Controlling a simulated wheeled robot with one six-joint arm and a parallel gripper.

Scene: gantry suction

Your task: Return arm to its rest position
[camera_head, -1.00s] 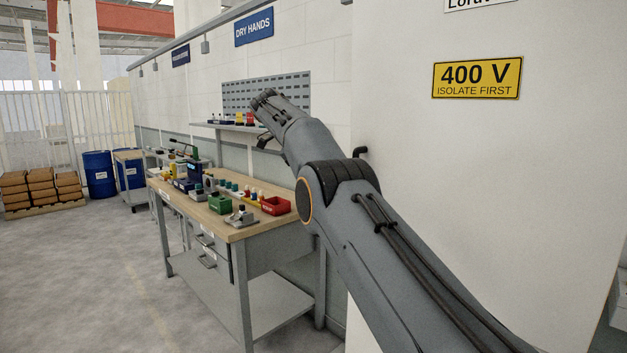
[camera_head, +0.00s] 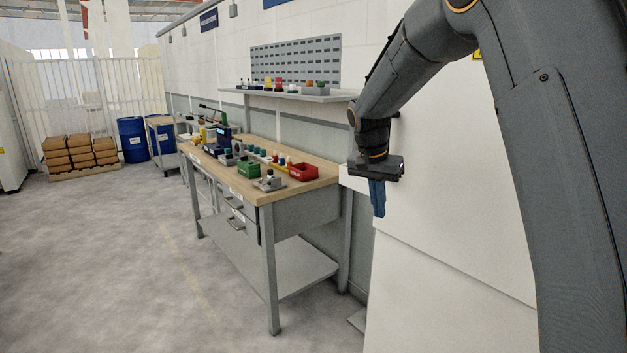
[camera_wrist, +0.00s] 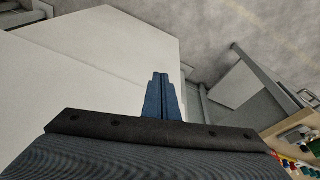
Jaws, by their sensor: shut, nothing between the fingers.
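My gripper (camera_head: 377,198) hangs from my folded arm at the right of the head view, its blue fingers pointing down. The fingers are together with nothing between them. In the head view it is in front of the white cabinet, just right of the workbench (camera_head: 268,193). In the wrist view my gripper (camera_wrist: 161,80) shows its fingers side by side against the white surfaces. It appears to hold nothing.
The workbench carries a red bin (camera_head: 303,172), a green bin (camera_head: 249,170) and several small items. A wall shelf (camera_head: 290,96) is above it. White cabinet panels (camera_head: 455,285) stand close behind my gripper. Open floor (camera_head: 130,260) lies at the left.

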